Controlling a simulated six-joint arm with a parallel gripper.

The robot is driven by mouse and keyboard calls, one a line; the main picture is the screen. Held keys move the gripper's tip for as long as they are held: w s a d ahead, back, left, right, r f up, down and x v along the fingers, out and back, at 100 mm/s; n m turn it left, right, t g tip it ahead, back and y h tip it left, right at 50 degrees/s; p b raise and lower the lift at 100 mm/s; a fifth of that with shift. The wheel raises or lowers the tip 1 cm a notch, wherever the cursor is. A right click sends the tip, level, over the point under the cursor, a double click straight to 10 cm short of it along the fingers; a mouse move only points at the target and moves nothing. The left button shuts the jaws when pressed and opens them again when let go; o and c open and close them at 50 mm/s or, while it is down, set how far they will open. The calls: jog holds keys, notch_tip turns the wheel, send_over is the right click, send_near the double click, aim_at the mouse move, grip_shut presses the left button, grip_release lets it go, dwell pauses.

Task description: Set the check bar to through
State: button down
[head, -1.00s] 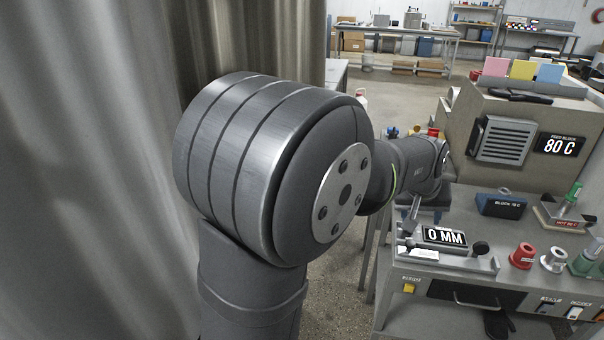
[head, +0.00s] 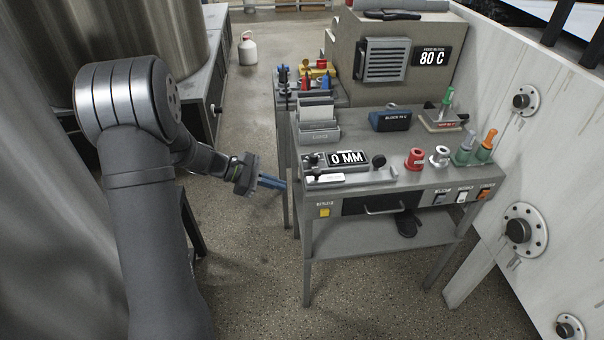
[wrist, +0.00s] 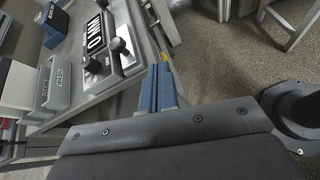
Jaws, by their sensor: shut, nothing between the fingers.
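A grey gauge unit with a "0 MM" display (head: 347,158) sits at the front left of the bench top. In the wrist view, the same display (wrist: 95,32) shows sideways, with dark knobs (wrist: 119,46) on the unit. I cannot tell which part is the check bar. My gripper (head: 285,185), with blue fingers, is shut and empty just left of the bench's front left corner. Its fingers also show in the wrist view (wrist: 158,68), apart from the unit.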

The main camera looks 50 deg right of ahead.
aim_at(313, 173)
jog(key=w+a+n+h, duration=0.2)
jog(key=w+n+h, duration=0.3)
jog(key=w, duration=0.1)
jog(key=shift+w, duration=0.15)
jog(key=shift+f, duration=0.1)
jog(key=x, duration=1.4)
jog(key=shift+d, duration=0.1)
jog(key=x, duration=0.5)
jog(key=s+r+x, duration=0.1)
jog(key=x, duration=0.3)
jog(key=s+a+r+x, duration=0.1)
jog(key=x, duration=0.4)
jog(key=shift+s+d+r, duration=0.25)
jog(key=shift+d, duration=0.05)
jog(key=shift+s+d, duration=0.15)
jog(key=shift+s, duration=0.05)
jog(key=shift+r, duration=0.1)
